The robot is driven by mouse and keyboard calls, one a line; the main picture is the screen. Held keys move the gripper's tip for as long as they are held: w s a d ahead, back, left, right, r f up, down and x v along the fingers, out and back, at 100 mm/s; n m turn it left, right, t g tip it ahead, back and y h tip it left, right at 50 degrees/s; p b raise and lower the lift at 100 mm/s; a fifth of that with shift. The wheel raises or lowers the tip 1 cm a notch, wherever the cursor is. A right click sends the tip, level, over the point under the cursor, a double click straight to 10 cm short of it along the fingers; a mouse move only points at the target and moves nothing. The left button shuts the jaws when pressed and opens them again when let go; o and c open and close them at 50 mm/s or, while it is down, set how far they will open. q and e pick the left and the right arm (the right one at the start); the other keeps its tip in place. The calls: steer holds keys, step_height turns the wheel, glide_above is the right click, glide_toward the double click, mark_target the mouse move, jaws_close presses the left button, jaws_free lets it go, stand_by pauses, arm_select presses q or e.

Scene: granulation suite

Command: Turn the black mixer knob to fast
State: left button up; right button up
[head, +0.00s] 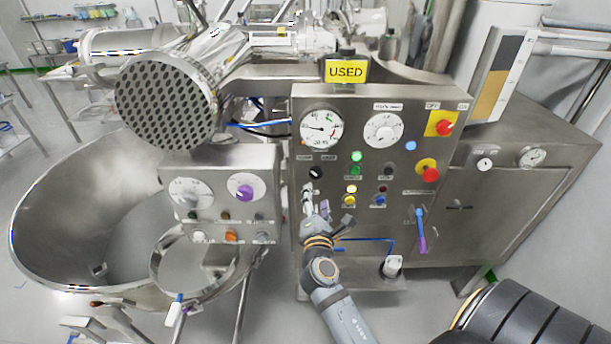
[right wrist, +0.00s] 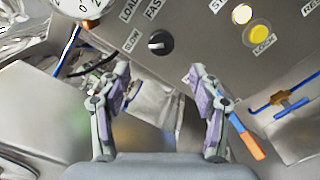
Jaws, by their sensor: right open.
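The black mixer knob (head: 316,172) is on the steel control panel (head: 300,262), left of the green lights. In the right wrist view the knob (right wrist: 160,43) shows whole, and its white mark points left towards the SLOW label (right wrist: 131,41). The FAST label (right wrist: 153,9) is above it in that view. My right gripper (head: 315,199) is just below the knob in the head view. In the right wrist view its two fingers (right wrist: 160,72) are spread, with nothing between them, and the knob lies beyond their tips, apparently untouched. My left gripper is not in view.
Red knobs (head: 431,174) are at the panel's right. A blue-purple lever (head: 421,232) and a smaller panel with a purple knob (head: 245,193) flank the area. A steel bowl (head: 60,220) stands left.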

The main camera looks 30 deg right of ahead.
mark_target(316, 175)
steer(key=p+x, duration=0.3)
steer(key=x, duration=0.6)
steer(key=shift+w+d, duration=0.1)
steer(key=shift+w, duration=0.05)
steer(key=shift+w+d+f, duration=0.1)
steer(key=shift+w+d, duration=0.25)
steer(key=shift+w, duration=0.1)
